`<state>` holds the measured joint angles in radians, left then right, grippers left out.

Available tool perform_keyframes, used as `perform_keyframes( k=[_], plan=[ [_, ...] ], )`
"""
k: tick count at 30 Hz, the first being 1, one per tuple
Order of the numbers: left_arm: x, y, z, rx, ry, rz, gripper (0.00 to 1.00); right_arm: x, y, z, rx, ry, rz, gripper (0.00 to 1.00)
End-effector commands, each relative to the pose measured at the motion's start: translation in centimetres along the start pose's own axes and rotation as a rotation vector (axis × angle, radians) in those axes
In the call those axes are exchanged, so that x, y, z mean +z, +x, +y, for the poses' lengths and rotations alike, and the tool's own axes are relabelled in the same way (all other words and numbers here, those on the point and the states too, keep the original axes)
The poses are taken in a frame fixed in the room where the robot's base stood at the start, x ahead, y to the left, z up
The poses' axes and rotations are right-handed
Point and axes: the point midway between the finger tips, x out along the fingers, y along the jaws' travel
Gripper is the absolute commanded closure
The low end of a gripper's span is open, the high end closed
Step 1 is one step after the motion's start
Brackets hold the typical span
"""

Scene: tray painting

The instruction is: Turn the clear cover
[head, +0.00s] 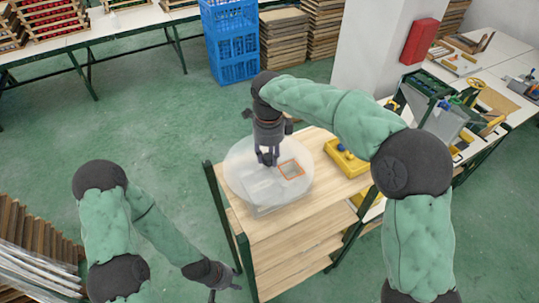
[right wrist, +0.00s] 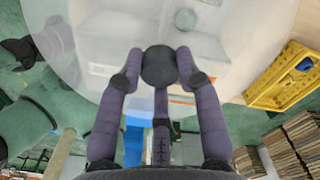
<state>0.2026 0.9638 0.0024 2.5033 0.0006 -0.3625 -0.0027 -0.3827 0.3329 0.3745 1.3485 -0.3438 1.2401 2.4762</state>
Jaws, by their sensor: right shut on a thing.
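The clear cover (head: 238,170) is a round translucent disc over a pale box-like body (head: 268,211) on the wooden table top. In the right wrist view the cover (right wrist: 95,35) fills the upper middle, with a dark round knob (right wrist: 159,67) near its centre. My right gripper (head: 268,157) points down at the cover, and its fingers (right wrist: 159,75) are closed around the knob. A small orange-edged square (head: 291,170) shows right of the gripper; I cannot tell whether it is on or under the cover. My left gripper (head: 222,283) hangs low, left of the table, away from the cover; its fingers are unclear.
A yellow tray (head: 345,160) with a blue knob sits right of the cover on the wooden table (head: 246,229). Blue crates (head: 232,45) and stacked boards (head: 285,40) stand behind. A pillar with a red box (head: 419,41) rises at the right. Green floor is free at left.

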Motion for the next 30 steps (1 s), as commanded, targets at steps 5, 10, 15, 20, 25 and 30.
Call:
perform_keyframes(
  k=[5,10,15,20,25,30],
  plan=[
    [0.0,0.04,-0.02,0.0,0.0,0.0,0.6,0.05,0.21,0.11,0.004,0.012,0.002,1.0],
    [0.0,0.04,-0.02,0.0,0.0,0.0,0.6,0.04,0.22,0.11,0.004,0.012,0.001,1.0],
    [0.0,0.04,-0.02,0.0,0.0,0.0,0.6,0.04,0.22,0.11,0.004,0.011,0.001,0.56],
    [0.0,0.04,-0.01,0.0,0.0,0.0,0.6,0.03,0.15,0.06,0.003,0.011,0.001,0.41],
    [0.0,0.03,-0.01,0.0,0.0,0.0,0.6,0.03,0.08,0.03,0.002,0.011,0.0,0.41],
    [-0.01,0.03,-0.01,0.0,0.0,0.0,0.6,0.09,-0.61,-0.02,-0.001,0.011,-0.002,0.41]
  ],
)
